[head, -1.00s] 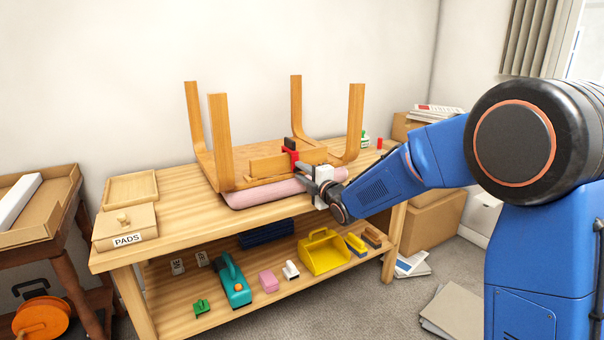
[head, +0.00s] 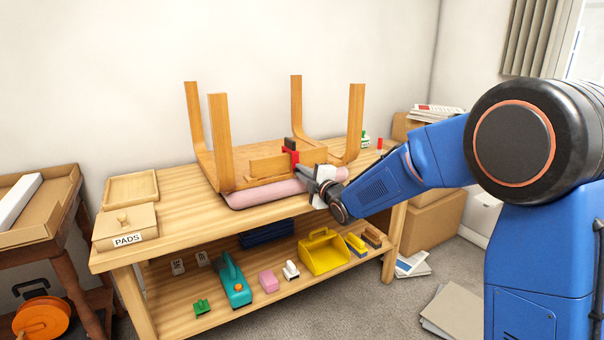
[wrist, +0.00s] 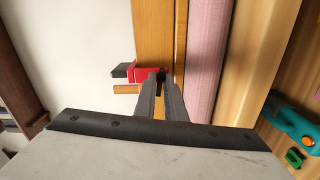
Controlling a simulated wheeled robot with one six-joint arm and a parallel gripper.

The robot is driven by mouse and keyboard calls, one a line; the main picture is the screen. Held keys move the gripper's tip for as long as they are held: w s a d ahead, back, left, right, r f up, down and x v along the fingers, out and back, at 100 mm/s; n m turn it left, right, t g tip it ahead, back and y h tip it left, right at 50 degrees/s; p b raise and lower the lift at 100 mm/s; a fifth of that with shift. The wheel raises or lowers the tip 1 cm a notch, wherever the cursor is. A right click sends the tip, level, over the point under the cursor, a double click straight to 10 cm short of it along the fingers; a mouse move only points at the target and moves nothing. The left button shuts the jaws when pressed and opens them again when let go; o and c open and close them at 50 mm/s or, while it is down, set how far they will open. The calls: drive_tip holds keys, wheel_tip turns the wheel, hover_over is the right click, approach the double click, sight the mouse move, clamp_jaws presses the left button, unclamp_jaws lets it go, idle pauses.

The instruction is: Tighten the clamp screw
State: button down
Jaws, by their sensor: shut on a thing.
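A red clamp (head: 291,154) with a dark upper end sits on the wooden rail (head: 268,166) of an upside-down stool or small table, whose legs point up. The clamp also shows in the wrist view (wrist: 147,73), with its black screw end (wrist: 161,82) between my fingertips. My gripper (head: 311,171) is shut on this screw end at the front of the rail. In the wrist view my gripper (wrist: 161,88) covers part of the screw. The head view hides the screw behind my gripper.
The stool rests on a pink pad (head: 265,193) on the workbench (head: 185,228). A wooden tray (head: 131,188) and a box marked PADS (head: 125,227) stand at the left end.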

drive_tip(key=shift+f+m, duration=0.15)
drive_tip(key=shift+m, duration=7.85)
drive_tip(key=c, duration=1.9)
unclamp_jaws()
drive_tip(key=v, duration=1.7)
drive_tip(key=shift+s+d, duration=0.2)
